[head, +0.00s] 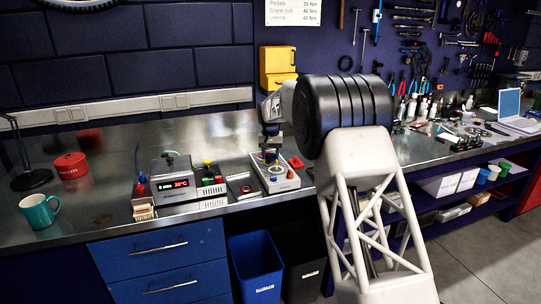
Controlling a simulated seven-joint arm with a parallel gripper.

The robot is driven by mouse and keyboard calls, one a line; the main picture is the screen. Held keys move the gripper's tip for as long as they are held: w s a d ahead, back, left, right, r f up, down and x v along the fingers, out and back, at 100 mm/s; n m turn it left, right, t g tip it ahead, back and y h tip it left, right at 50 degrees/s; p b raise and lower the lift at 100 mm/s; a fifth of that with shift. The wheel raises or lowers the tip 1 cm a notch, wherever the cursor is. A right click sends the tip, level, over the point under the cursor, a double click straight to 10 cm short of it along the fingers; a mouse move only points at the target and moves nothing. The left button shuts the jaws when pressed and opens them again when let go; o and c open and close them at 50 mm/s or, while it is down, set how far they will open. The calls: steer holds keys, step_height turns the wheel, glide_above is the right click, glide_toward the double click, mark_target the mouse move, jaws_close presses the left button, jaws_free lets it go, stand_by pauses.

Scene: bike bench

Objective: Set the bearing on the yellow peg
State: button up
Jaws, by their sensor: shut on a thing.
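My gripper (271,146) points down over a grey board (284,184) on the steel bench. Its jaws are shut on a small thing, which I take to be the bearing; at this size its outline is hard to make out. A yellowish spot shows just under the fingertips and may be the yellow peg, partly hidden by the gripper. I cannot tell whether the bearing touches the peg or is above it. The board also carries a red knob (296,162) and small blue and orange parts.
Left of the board are a small dark tray (242,186), a block with coloured knobs (208,176) and a heater box with a red display (175,178). A teal mug (39,211) and red tin (71,166) stand further left. Bins stand below the front edge.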

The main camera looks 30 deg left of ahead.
steer(key=shift+f, duration=0.6)
stand_by(0.5)
steer(key=o, duration=0.7)
steer(key=shift+c, duration=0.2)
steer(key=shift+r, duration=0.1)
step_height(320, 180, up, 11)
stand_by(1.1)
stand_by(0.3)
stand_by(0.5)
